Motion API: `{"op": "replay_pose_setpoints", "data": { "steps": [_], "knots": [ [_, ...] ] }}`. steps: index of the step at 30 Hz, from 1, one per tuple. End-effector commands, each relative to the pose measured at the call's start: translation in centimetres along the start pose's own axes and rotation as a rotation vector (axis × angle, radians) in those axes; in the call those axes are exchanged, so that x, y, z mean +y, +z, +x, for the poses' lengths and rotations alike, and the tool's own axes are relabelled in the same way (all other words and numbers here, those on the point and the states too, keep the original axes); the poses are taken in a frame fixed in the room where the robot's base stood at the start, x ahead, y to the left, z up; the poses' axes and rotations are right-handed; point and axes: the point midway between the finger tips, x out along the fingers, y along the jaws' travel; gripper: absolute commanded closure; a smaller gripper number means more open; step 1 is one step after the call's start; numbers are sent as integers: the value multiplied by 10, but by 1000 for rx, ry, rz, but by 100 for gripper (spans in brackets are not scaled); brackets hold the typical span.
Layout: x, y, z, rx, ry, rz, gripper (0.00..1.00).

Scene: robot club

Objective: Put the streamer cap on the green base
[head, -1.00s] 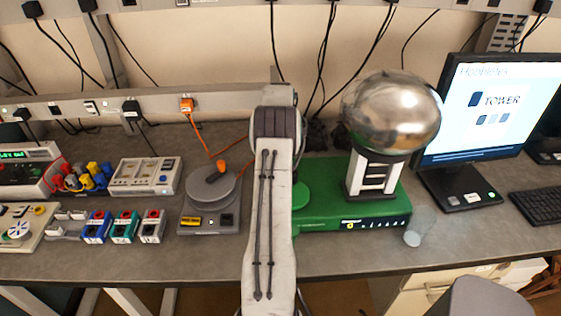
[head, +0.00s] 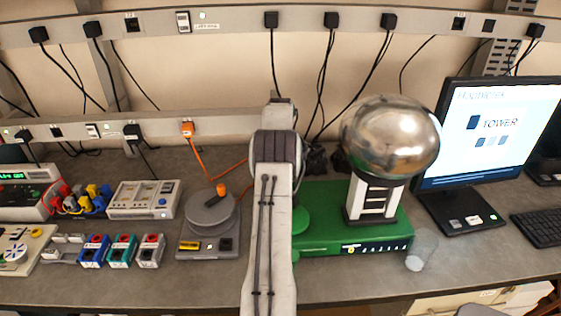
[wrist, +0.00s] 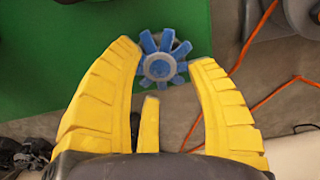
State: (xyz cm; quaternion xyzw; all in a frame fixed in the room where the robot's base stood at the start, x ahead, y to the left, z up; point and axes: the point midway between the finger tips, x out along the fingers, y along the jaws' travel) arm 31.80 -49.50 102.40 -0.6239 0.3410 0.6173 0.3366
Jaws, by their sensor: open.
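The streamer cap (wrist: 160,66), a grey hub with blue strips radiating from it, shows in the wrist view at the edge of the green base, between the tips of my gripper (wrist: 165,53). The fingers appear apart from it, and its height relative to the tips is hard to tell. The green base (head: 325,241) carries a silver dome on a white and black column in the head view; it also shows in the wrist view (wrist: 60,50). In the head view my arm hides the gripper and the cap.
A grey turntable device (head: 208,215) with an orange cable stands left of my arm. A monitor (head: 490,135) and a clear cup (head: 423,250) stand to the right. Several small boxes and a power supply (head: 25,190) fill the left bench. Bare bench shows along the front.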

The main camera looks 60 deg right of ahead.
Motion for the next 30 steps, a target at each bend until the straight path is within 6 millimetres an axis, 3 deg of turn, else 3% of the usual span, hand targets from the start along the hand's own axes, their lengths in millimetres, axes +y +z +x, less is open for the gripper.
{"op": "replay_pose_setpoints", "data": {
  "steps": [12, 18, 26, 30],
  "knots": [
    [0, -1, -72, 2, 0, 0, 49],
    [0, 0, -88, 1, 0, 0, 49],
    [-1, 0, -95, 0, 0, -2, 49],
    [-19, 4, -108, 14, 1, -32, 49]
  ]
}}
